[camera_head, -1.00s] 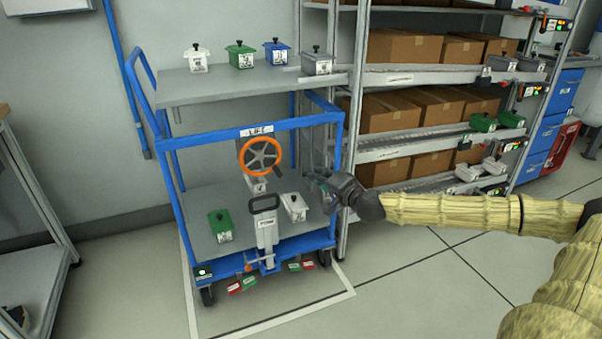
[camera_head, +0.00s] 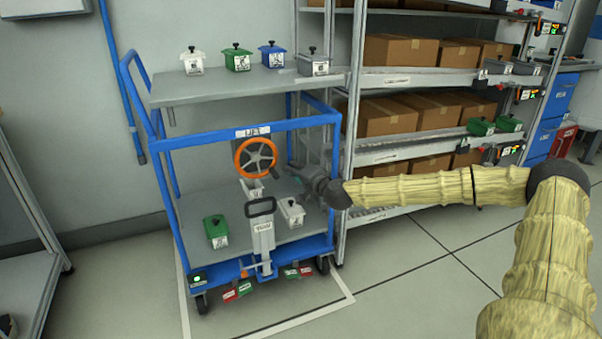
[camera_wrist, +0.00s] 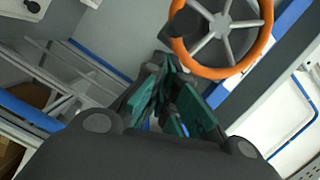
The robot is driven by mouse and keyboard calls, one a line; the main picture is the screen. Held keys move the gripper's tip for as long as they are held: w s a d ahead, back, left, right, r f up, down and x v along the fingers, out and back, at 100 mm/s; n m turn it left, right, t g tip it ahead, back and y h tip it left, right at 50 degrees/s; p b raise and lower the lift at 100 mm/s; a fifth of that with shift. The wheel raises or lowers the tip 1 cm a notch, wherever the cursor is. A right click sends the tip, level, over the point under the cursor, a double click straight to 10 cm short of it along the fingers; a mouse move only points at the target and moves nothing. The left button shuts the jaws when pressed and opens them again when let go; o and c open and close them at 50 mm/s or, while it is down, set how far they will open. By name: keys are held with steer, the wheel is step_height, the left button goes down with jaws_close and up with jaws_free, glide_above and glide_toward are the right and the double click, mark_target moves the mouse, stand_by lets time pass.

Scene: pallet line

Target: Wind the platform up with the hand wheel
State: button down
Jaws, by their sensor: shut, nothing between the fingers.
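The hand wheel (camera_head: 237,155) has an orange rim and grey spokes and stands upright on the blue-framed lift cart (camera_head: 240,135). My gripper (camera_head: 297,172) is just right of the wheel, inside the cart frame, shut and empty. In the wrist view the wheel (camera_wrist: 268,38) is at the top, beyond and to the right of my green-padded fingers (camera_wrist: 168,88). A dark knob (camera_wrist: 186,30) shows at the wheel's left. I cannot tell whether the fingers touch the wheel.
A green container (camera_head: 216,232) and a white one (camera_head: 291,212) are on the lower deck (camera_head: 245,238). A grey post with a dark handle (camera_head: 261,207) stands at the cart's front. A shelf rack (camera_head: 400,155) with cardboard boxes is close on the right. The floor in front is clear.

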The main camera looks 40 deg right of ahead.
steer(key=shift+w+a+f, duration=0.15)
steer(key=shift+a+f, duration=0.1)
steer(key=shift+a, duration=0.35)
steer(key=shift+w+a+f, duration=0.1)
steer(key=shift+a+f, duration=0.15)
steer(key=shift+a, duration=0.35)
steer(key=shift+w+a+f+b, duration=0.1)
steer(key=shift+a+f+b, duration=0.35)
steer(key=shift+a, duration=0.1)
steer(key=shift+d, duration=0.1)
steer(key=s+d+r+p, duration=0.2)
steer(key=s+d+p, duration=0.2)
steer(key=s, duration=0.7)
